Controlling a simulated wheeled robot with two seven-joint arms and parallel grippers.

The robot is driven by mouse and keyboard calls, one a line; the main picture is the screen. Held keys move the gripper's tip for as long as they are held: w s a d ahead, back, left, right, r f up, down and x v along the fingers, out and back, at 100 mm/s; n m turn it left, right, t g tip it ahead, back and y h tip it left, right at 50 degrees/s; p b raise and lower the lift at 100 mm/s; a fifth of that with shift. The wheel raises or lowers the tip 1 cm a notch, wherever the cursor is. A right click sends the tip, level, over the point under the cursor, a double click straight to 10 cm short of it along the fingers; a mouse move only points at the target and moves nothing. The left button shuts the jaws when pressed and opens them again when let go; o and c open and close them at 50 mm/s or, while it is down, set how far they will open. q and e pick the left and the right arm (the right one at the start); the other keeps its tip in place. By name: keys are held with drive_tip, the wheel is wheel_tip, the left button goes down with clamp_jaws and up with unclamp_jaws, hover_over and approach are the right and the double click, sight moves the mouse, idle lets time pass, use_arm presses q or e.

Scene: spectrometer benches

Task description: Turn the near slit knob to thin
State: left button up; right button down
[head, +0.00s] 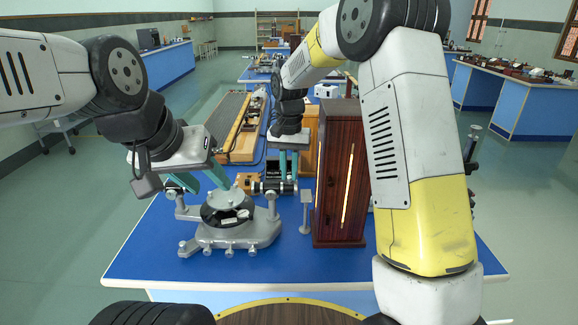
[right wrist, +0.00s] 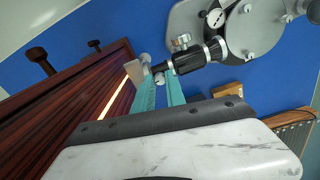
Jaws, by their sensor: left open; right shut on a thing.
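The near spectrometer (head: 232,228) stands on the blue bench, with a grey round table, a dial and a black-and-silver collimator tube (right wrist: 200,57). The small silver slit knob (right wrist: 159,79) is at the tube's end, beside the lit wooden box. My right gripper (head: 289,168) is shut on the knob; its teal fingers also show in the right wrist view (right wrist: 160,88), pointing at the tube's end. They partly hide the knob, and no thin or thick mark is readable. My left gripper (head: 196,183) is open and empty, just above the left side of the spectrometer.
A dark wooden lamp box (head: 328,200) with a glowing slit stands right of the tube. A small grey stand (head: 306,212) is between it and the spectrometer. A wooden-edged board (head: 228,150) lies behind. The front left bench top (head: 140,262) is clear.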

sight(289, 177)
drive_tip(key=shift+r+n, duration=0.1)
drive_tip(key=shift+n, duration=2.1)
drive_tip(key=c, duration=1.4)
unclamp_jaws()
drive_tip(key=shift+o, duration=0.2)
wheel_tip(289, 177, up, 8)
drive_tip(key=shift+f, duration=0.15)
